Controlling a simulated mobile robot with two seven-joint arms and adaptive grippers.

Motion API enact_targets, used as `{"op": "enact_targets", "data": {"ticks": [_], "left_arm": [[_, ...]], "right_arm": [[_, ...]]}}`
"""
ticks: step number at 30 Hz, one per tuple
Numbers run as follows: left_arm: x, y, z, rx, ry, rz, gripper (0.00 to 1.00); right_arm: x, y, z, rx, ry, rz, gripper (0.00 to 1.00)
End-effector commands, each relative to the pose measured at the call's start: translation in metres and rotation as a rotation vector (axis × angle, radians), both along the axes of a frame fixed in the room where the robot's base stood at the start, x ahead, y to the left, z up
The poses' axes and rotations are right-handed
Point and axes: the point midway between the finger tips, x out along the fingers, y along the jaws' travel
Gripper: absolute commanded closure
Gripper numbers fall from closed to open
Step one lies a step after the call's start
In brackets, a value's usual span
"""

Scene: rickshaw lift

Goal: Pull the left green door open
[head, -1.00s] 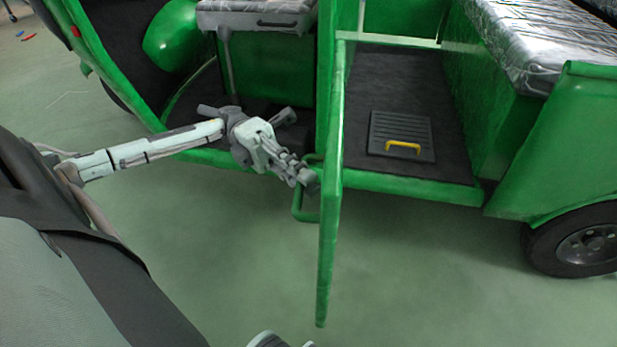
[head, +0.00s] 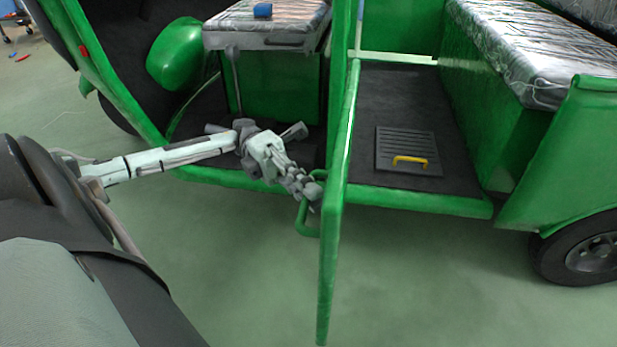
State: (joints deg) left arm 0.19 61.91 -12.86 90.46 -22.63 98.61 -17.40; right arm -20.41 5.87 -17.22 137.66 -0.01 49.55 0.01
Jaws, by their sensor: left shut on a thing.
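The left green door (head: 334,210) stands swung out from the green rickshaw and is seen almost edge-on in the head view. Its green handle (head: 303,222) is a loop on the door's left face. My left gripper (head: 314,192) is shut on the handle near its upper part; the fingertips are small and partly hidden against the door. My left arm reaches in from the left. My right gripper is not in view.
The doorway right of the door shows a dark floor (head: 390,100) with a black hatch and yellow handle (head: 410,161). A silver-covered bench (head: 535,55) and a wheel (head: 592,252) are at right. The green ground in front is clear.

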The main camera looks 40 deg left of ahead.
Motion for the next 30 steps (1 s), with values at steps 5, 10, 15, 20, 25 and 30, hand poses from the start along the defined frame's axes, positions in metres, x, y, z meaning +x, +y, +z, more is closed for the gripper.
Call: {"op": "enact_targets", "data": {"ticks": [5,10,15,20,25,30], "left_arm": [[0.002,0.001,0.001,0.000,-0.002,0.006,1.00],[0.001,0.001,0.001,0.000,-0.002,0.004,0.80],[0.001,0.000,0.001,0.000,-0.001,0.003,0.80],[0.004,0.012,-0.001,0.001,-0.001,0.004,0.80],[0.012,0.040,-0.005,0.002,-0.002,0.007,0.80],[0.018,0.063,-0.008,0.001,-0.003,0.006,0.80]], "right_arm": [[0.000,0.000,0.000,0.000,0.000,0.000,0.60],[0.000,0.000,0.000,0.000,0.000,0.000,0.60],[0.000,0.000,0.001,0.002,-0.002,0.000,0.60],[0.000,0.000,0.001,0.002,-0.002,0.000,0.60],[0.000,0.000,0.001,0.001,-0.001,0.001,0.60],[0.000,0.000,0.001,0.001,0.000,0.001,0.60]]}}
